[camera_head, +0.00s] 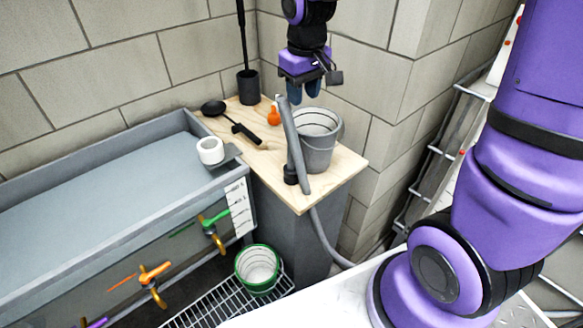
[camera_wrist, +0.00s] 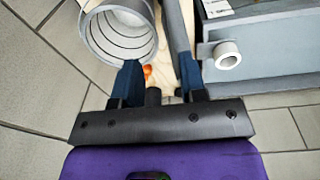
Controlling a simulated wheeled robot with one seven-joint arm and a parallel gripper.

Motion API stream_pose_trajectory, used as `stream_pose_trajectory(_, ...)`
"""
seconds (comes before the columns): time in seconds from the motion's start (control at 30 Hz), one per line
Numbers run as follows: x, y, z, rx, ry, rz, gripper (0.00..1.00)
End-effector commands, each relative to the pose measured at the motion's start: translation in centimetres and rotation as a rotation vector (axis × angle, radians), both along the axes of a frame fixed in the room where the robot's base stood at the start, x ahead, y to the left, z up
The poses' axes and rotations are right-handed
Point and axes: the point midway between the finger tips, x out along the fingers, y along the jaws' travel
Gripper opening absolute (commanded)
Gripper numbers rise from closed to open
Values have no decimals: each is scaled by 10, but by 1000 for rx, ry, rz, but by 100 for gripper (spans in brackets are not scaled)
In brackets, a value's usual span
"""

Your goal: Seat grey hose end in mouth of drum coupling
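A grey hose (camera_head: 296,150) leans up at a slant in front of the grey bucket, its upper end in the air. Its lower run goes over the front edge of the wooden bench. It also shows in the wrist view (camera_wrist: 179,40), to the right of the bucket. A short black cylinder (camera_head: 290,174) stands at its foot. I cannot pick out a drum coupling for sure. My gripper (camera_head: 303,90) hangs above the bench, behind the hose top. Its blue fingers are apart in the wrist view (camera_wrist: 158,82), with nothing clearly held between them.
The grey ringed bucket (camera_head: 318,150) stands on the wooden bench (camera_head: 335,178). A grey trough (camera_head: 90,185) is left. Block walls close in behind. A green-rimmed bucket (camera_head: 257,250) sits low.

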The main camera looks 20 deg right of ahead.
Motion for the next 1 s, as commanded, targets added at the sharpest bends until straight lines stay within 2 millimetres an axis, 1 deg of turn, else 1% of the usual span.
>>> stream_pose_trajectory(0.03, 9, 4, -14, 2, 23, 13, 38)
stream_pose_trajectory(0.1, 17, 8, -30, 4, 46, 29, 38)
stream_pose_trajectory(0.2, 27, 12, -47, 9, 69, 46, 38)
stream_pose_trajectory(0.3, 32, 15, -58, 12, 83, 56, 38)
stream_pose_trajectory(0.47, 34, 17, -71, 14, 92, 61, 38)
stream_pose_trajectory(0.7, 34, 17, -106, 12, 91, 62, 38)
stream_pose_trajectory(0.8, 34, 17, -115, 14, 91, 62, 38)
stream_pose_trajectory(0.93, 33, 16, -121, 13, 89, 61, 38)
stream_pose_trajectory(1.0, 33, 16, -127, 14, 90, 60, 38)
